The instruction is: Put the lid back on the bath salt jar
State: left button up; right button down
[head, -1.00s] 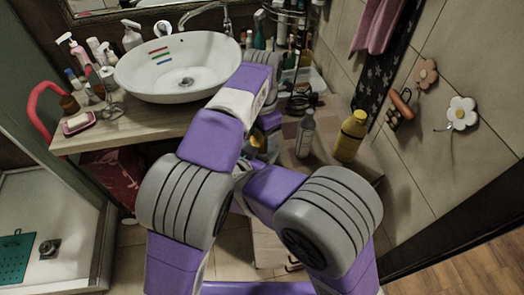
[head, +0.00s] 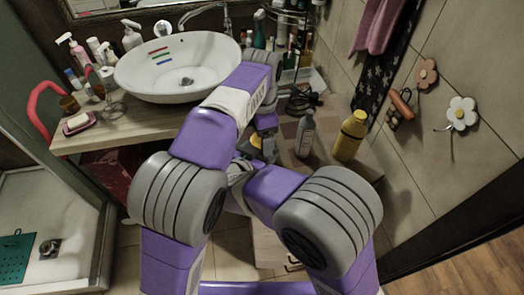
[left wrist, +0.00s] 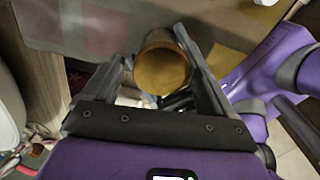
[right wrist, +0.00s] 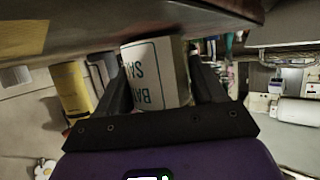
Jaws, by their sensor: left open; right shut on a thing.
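The bath salt jar (right wrist: 155,75) is between my right gripper's fingers (right wrist: 162,88), its white label with green letters upside down in the right wrist view. The right gripper is shut on it. In the left wrist view, a round amber-brown top (left wrist: 163,65) with a paler rim lies between my left gripper's fingers (left wrist: 156,72). These fingers are open on both sides of it. I cannot tell whether this round face is the lid or the jar's open mouth. In the head view my arms largely hide the jar, and no separate lid is clear.
A grey bottle (head: 304,134) and a yellow bottle (head: 350,136) stand on the tiled counter to the right. The white basin (head: 150,85) is at the upper left. A soap dish (head: 78,123) and several bottles stand left of it.

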pick_arm(q)
jog(key=shift+s, duration=0.1)
jog(key=shift+r, duration=2.2)
jog(key=shift+c, duration=1.4)
jog(key=shift+d+r+n, duration=0.15)
jog(key=shift+r+n, duration=0.4)
jog(key=shift+n, duration=0.05)
jog(key=shift+r+n, duration=1)
jog(key=shift+r, duration=0.25)
jog(key=shift+f, duration=0.15)
jog(key=shift+f, duration=3.9)
